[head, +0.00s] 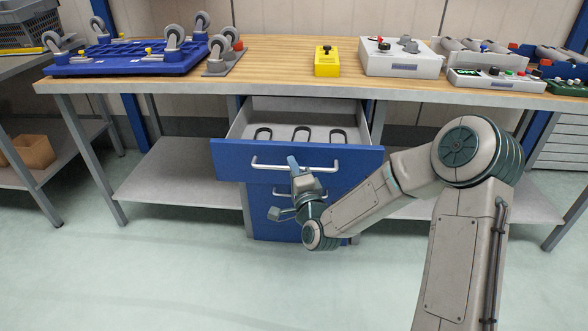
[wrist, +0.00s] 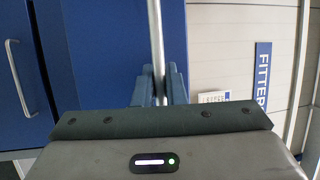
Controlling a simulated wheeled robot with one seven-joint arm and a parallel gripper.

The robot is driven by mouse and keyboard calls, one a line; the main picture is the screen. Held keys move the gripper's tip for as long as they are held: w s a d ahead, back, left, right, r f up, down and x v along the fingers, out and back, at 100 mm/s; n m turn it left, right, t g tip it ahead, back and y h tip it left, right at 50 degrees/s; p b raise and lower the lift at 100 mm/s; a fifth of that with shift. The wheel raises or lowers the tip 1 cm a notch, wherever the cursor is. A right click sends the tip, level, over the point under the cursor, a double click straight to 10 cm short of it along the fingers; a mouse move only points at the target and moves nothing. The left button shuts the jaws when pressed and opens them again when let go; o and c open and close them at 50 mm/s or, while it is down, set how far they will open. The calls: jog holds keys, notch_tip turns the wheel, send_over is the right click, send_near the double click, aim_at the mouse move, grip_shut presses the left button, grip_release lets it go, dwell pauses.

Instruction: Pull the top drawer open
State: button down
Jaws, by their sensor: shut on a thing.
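The top drawer (head: 228,160) of the blue cabinet under the workbench stands pulled out, and its grey inside shows several dark oval shapes. Its front carries a long light handle (head: 265,166). My gripper (head: 293,163) is at the middle of this handle, shut on it. In the wrist view, the two fingers of my gripper (wrist: 159,85) close on the handle bar (wrist: 156,40) from both sides. The blue drawer front (wrist: 100,50) fills the middle left there. My wrist hides part of the lower drawers in the head view.
A lower drawer handle (wrist: 20,80) shows at the left of the wrist view. The workbench (head: 270,50) holds a blue wheeled dolly (head: 130,60), a yellow box (head: 327,62) and grey control boxes (head: 400,62). Open floor (head: 150,270) lies before the cabinet. Shelves (head: 175,175) flank it.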

jog(key=shift+s+a, duration=0.1)
jog(key=c, duration=1.5)
grip_release()
jog(key=shift+p+v, duration=5.6)
jog(key=shift+v, duration=1.25)
jog(key=shift+f, duration=0.1)
